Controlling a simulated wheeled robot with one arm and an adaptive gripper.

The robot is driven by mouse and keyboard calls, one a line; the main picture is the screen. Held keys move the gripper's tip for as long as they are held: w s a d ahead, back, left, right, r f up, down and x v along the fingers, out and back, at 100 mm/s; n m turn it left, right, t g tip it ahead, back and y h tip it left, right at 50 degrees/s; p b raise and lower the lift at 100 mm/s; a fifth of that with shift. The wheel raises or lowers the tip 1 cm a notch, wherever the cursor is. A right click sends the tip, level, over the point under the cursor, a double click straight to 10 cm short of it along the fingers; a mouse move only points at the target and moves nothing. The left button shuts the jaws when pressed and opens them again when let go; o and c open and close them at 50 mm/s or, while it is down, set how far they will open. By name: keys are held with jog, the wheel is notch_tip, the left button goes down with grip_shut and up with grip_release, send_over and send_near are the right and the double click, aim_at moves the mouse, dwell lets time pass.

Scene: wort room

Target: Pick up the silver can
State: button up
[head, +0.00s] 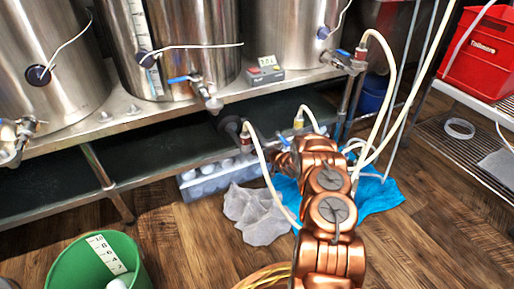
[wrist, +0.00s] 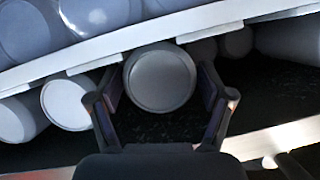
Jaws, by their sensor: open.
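In the wrist view a grey, silvery round can (wrist: 160,78) shows its circular end towards me, in the middle of the picture. My gripper (wrist: 160,92) is open, with one dark finger on the left of the can and one on the right. The can's end lies between the fingertips, with little room on either side. Whether the fingers touch it I cannot tell. The can's far part is hidden behind its own end. In the head view my copper arm reaches towards the space under the steel bench, and I cannot make out the can there.
A pale slatted crate edge (wrist: 80,82) runs just above the can, with large pale round things beyond it. A white cylinder (wrist: 66,103) lies left of my gripper. The steel bench (head: 165,112) overhangs the area. A green bucket (head: 88,270) stands front left.

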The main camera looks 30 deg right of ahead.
jog(key=c, duration=0.6)
jog(key=shift+r, duration=0.1)
